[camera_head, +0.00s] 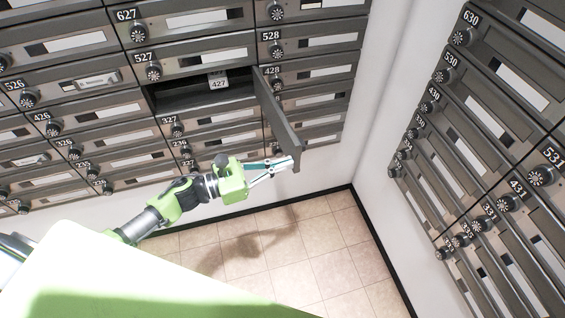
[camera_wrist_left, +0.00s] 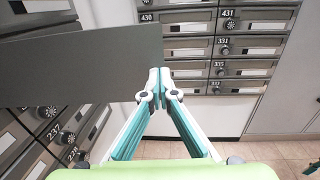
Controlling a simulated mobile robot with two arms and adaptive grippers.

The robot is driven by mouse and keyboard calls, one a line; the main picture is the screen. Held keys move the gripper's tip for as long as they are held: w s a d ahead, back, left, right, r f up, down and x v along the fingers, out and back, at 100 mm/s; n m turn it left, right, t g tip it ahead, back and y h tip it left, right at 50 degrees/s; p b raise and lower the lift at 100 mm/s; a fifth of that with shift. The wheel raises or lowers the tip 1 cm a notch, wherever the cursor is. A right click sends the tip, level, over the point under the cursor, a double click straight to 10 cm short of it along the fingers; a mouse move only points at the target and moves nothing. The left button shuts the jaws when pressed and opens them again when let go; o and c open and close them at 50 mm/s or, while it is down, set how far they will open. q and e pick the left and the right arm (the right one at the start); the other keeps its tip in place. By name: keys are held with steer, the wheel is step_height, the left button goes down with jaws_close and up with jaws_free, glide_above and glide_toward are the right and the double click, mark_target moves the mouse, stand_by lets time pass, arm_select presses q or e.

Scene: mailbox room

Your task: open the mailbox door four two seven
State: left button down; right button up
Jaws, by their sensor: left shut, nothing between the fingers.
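The door of mailbox 427 (camera_head: 279,116) stands swung wide open, hinged on its right side, and points out into the room.
Closed mailboxes surround the opening, including 527 (camera_head: 205,59) above and 327 (camera_head: 217,119) below. Another mailbox wall (camera_head: 485,130) stands on the right. The tiled floor (camera_head: 290,250) between the walls is clear.

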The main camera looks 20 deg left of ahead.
arm_select(q)
steer(key=w+d+n+t+y+b, duration=0.1)
steer(key=w+d, duration=0.4)
steer(key=d, duration=0.1)
steer(key=shift+w+d+t+b, duration=0.15)
steer(key=shift+d+t+b, duration=0.05)
steer(key=shift+t+b, duration=0.15)
